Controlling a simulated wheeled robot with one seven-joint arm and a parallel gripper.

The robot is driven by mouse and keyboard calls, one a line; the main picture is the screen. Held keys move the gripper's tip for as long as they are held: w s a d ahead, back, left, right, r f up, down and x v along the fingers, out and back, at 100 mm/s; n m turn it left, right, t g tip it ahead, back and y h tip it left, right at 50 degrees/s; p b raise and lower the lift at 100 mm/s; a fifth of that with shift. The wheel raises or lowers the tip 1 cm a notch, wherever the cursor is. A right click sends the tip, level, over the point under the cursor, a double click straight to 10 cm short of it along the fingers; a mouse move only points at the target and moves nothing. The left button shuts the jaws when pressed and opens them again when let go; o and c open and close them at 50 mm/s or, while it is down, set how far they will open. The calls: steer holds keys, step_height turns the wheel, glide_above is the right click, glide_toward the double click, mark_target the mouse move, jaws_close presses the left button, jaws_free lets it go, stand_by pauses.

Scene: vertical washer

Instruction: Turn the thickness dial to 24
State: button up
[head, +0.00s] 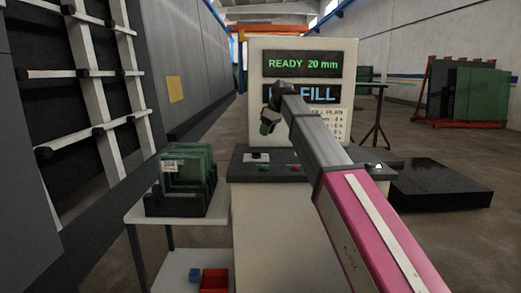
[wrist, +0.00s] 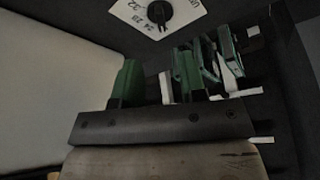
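The thickness dial (head: 257,157) is a small dark knob on a white plate on the console's top, at its left end. In the wrist view, the black knob (wrist: 160,12) sits at the top edge on its numbered white plate, partly cut off; I cannot tell where it points. The display (head: 303,64) reads "READY 20 mm". My gripper (head: 270,113) hangs above the dial, apart from it. In the wrist view, its two green-padded fingers (wrist: 157,62) stand apart with nothing gripped.
A black rack of green panes (head: 186,181) stands on a white side table left of the console (head: 241,177); it shows behind my fingers in the wrist view. Red and green buttons lie right of the dial. A lower panel shows "FILL", partly hidden by my arm.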

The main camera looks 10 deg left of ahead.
mark_target(256, 155)
steer(key=x, duration=1)
steer(key=shift+a+f, duration=0.1)
steer(key=shift+f, duration=0.1)
jaws_close()
